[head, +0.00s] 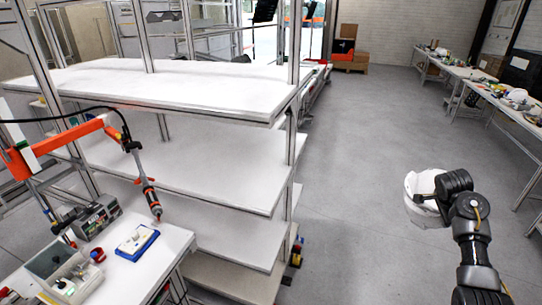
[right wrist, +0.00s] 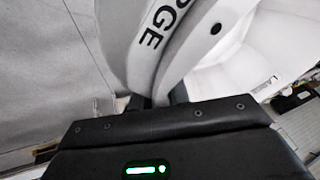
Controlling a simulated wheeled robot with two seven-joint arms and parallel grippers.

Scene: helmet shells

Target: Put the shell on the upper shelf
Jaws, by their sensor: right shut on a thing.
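The white helmet shell (head: 424,199) is at the right of the head view, off the floor and partly hidden behind my right gripper (head: 440,190). In the right wrist view the shell (right wrist: 215,45) fills the top, with dark lettering and a dark round hole. My right gripper (right wrist: 160,100) is shut on the shell's edge. The shelf unit stands at the left, apart from the shell. Its upper shelf (head: 180,88) is a bare white board. Lower white shelves (head: 190,165) lie beneath it. My left gripper is not in view.
Metal uprights (head: 293,60) stand at the shelf corners. A workbench (head: 165,250) with an orange tool arm (head: 60,142), a blue tray (head: 138,243) and bins is at the lower left. Cluttered tables (head: 500,95) line the right. Grey floor (head: 350,170) between is clear.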

